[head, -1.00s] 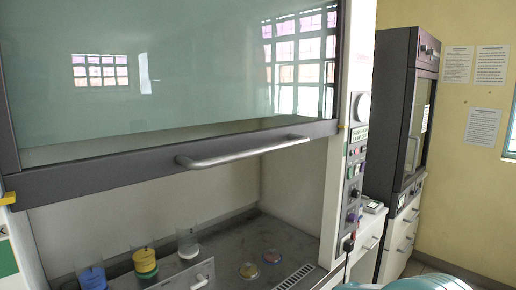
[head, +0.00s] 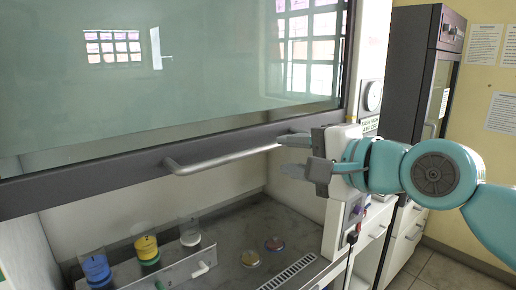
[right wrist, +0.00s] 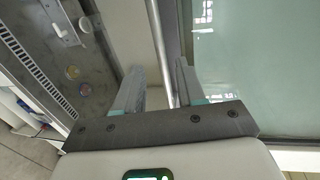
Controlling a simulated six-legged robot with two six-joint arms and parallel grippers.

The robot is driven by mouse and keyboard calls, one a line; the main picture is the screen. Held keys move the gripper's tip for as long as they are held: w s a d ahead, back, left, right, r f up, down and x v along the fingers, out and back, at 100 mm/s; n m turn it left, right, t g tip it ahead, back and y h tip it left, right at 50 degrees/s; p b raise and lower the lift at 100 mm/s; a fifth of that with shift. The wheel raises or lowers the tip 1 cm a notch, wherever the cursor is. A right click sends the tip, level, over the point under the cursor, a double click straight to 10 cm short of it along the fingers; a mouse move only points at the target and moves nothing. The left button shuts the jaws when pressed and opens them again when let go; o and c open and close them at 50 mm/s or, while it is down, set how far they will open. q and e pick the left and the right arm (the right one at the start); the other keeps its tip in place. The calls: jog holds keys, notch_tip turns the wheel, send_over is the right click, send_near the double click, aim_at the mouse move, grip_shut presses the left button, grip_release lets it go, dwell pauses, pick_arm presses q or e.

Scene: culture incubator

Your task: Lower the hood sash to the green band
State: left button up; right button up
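The hood sash (head: 170,75) is a large glass pane with a dark grey bottom rail, standing high above the work surface. A silver bar handle (head: 220,160) runs along the rail. My right gripper (head: 285,156) is open at the handle's right end, one finger above the bar's level and one below. In the right wrist view the bar (right wrist: 165,35) runs between the lines of the two open fingers (right wrist: 157,75); I cannot tell whether they touch it. The green band is not clearly visible now; at most a sliver shows at the lower left edge. My left gripper is not in view.
Inside the hood stand beakers with blue (head: 96,268), yellow (head: 146,245) and white (head: 190,238) contents, behind a low panel with small taps. Two small dishes (head: 250,258) lie right of them. A control post (head: 368,125) and a dark cabinet (head: 412,85) stand at right.

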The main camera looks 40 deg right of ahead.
aim_at(260, 152)
jog(key=p+x, duration=0.1)
jog(key=x, duration=0.8)
jog(key=shift+w+f, duration=0.1)
jog(key=shift+w, duration=0.25)
grip_shut()
jog(key=shift+f, duration=0.1)
